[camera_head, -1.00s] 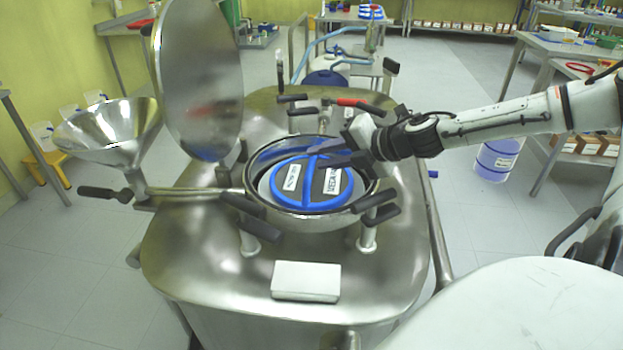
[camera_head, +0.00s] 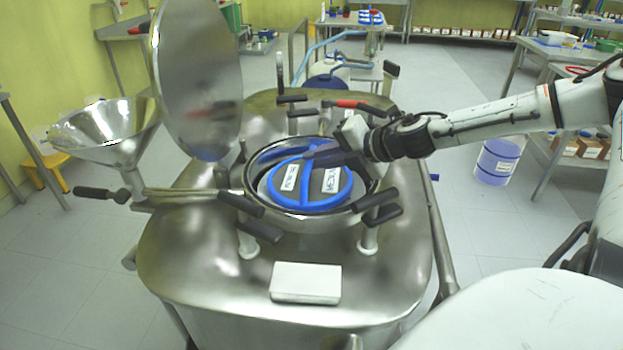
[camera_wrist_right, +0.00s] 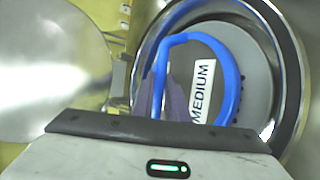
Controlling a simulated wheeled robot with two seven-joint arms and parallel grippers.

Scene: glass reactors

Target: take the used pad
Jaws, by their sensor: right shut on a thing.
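A round grey disc with a blue rim and a blue crossbar (camera_head: 305,188) sits in the open steel manhole of the reactor. It carries white labels; the one reading MEDIUM shows in the right wrist view (camera_wrist_right: 202,92). My right gripper (camera_head: 318,157) reaches in from the right at the disc's far edge. In the right wrist view its fingers (camera_wrist_right: 160,100) are shut on the blue bar, hiding part of it. A white rectangular pad (camera_head: 306,283) lies flat on the reactor top in front of the manhole, apart from the gripper. My left gripper is not in view.
The round steel lid (camera_head: 198,80) stands open behind left of the manhole. Black-handled clamps (camera_head: 376,200) surround the rim. A steel funnel (camera_head: 105,135) is at the left. The reactor top around the white pad is clear.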

